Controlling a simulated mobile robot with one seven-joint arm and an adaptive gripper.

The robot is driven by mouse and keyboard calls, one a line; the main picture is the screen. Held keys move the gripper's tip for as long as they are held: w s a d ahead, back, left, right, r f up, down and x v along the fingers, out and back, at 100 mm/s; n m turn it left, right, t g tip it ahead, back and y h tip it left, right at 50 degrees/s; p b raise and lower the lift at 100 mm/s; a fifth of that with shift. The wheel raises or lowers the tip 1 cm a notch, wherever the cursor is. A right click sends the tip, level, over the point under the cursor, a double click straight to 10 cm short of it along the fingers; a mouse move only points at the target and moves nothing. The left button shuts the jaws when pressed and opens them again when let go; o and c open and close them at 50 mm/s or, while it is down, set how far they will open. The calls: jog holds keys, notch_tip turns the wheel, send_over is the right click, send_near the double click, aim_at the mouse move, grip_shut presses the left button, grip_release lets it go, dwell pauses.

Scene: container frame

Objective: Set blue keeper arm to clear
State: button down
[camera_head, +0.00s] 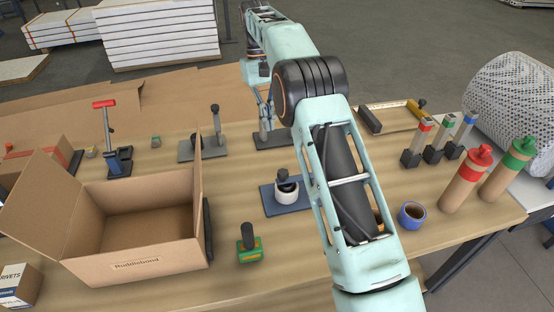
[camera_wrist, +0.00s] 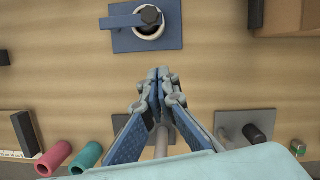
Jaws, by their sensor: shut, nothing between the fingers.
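The blue keeper arm (camera_wrist: 122,21) lies over a blue base plate (camera_wrist: 171,39) in the wrist view. It reaches left from a dark knob (camera_wrist: 150,15) above a white ring. In the head view the base plate (camera_head: 272,205) and white ring (camera_head: 286,196) stand mid-table, and my arm crowds their right side. My gripper (camera_wrist: 158,72) is shut and empty. In the wrist view its fingertips are below the base plate in the picture, apart from the keeper arm.
An open cardboard box (camera_head: 135,245) stands left of the blue base plate. A green block with a dark handle (camera_head: 249,246) is in front. Grey plates with posts (camera_head: 203,147) stand behind.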

jog(key=s+d+f, duration=0.2)
jog(key=s+f, duration=0.4)
jog(key=f, duration=0.3)
jog(key=shift+d+f, duration=0.2)
jog(key=shift+d, duration=0.05)
dwell(0.6)
